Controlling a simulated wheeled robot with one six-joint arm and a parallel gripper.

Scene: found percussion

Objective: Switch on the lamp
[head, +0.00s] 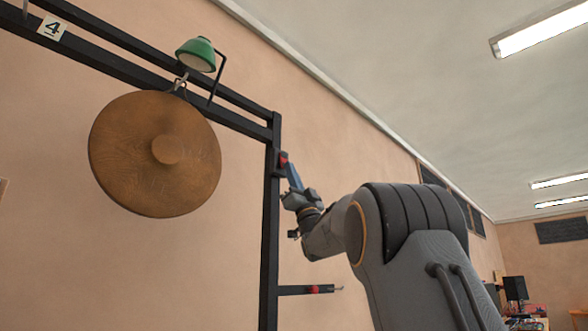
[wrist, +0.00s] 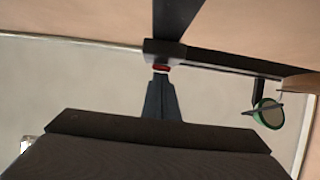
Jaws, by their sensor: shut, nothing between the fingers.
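The lamp (head: 196,54) has a green shade and sits on the top of a black frame, above a round gong. Its underside looks pale, and I see no clear glow. The lamp also shows in the wrist view (wrist: 270,113), at the right. A small red part (head: 283,158), seemingly a switch, is on the frame's right post; it also shows in the wrist view (wrist: 161,68). My gripper (head: 288,166) is shut and empty, with its fingertips right at the red part. I cannot tell whether they touch it.
The brown gong (head: 155,155) hangs from the frame (head: 271,220), left of my gripper. A number 4 card (head: 52,29) is on the beam. The space right of the post holds my arm.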

